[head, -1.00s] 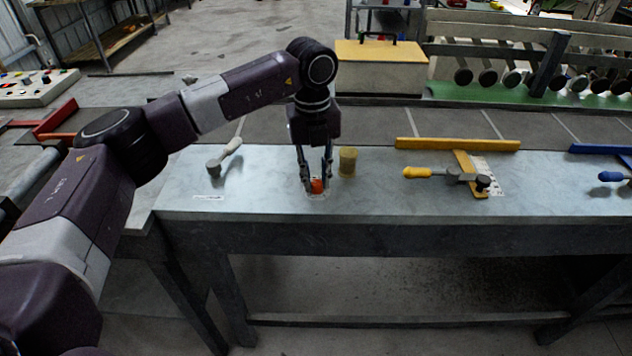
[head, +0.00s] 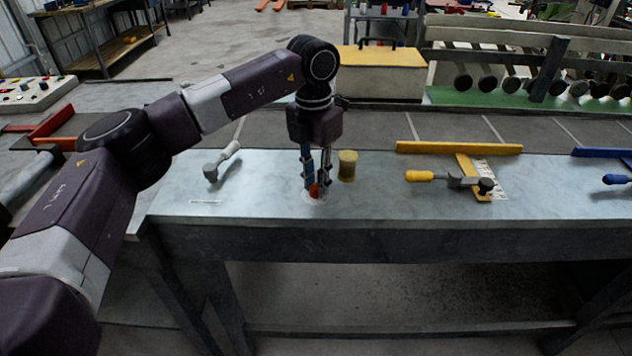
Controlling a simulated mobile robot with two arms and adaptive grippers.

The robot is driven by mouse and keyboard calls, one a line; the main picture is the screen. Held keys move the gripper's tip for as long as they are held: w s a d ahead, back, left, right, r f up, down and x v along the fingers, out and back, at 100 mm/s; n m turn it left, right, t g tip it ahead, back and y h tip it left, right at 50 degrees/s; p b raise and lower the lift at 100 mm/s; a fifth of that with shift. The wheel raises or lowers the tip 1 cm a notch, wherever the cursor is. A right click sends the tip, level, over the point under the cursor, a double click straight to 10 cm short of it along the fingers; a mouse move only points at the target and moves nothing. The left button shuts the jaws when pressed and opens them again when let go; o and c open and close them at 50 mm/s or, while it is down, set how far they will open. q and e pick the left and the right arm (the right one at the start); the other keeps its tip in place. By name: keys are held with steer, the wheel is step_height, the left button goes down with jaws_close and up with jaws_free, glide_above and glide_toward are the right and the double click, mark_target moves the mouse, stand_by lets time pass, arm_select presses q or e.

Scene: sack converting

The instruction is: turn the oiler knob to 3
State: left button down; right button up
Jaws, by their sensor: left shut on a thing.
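The oiler knob (head: 314,191) is a small red-orange knob on a pale round dial plate (head: 313,199) near the front edge of the bench. The yellow cylindrical oiler cup (head: 347,166) stands just to its right. My left gripper (head: 315,186) points straight down and is shut on the knob, with its fingers on either side of it. The fingers hide much of the knob, and the dial marks are too small to read. My right gripper is not in view.
A lever with a pale handle (head: 222,161) lies to the left on the bench (head: 250,205). A yellow-handled clamp (head: 445,178) by a yellow bar (head: 458,148) is to the right, and a blue-handled one (head: 615,179) is farther right. A yellow-topped box (head: 381,75) stands behind.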

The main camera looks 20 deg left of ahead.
arm_select(q)
steer(key=m, duration=0.3)
steer(key=shift+w+r+m, duration=0.1)
steer(key=shift+r+m, duration=0.05)
steer(key=shift+m, duration=0.25)
steer(key=m, duration=0.3)
steer(key=shift+d+m, duration=0.1)
steer(key=shift+m, duration=0.2)
steer(key=m, duration=0.3)
steer(key=shift+m, duration=0.3)
steer(key=m, duration=0.4)
steer(key=shift+m, duration=0.3)
steer(key=m, duration=0.3)
steer(key=shift+m+y, duration=0.3)
steer(key=m, duration=0.3)
steer(key=shift+m, duration=0.3)
steer(key=m, duration=0.3)
steer(key=shift+m+b, duration=0.3)
steer(key=shift+s+m, duration=0.2)
steer(key=shift+m, duration=1.6)
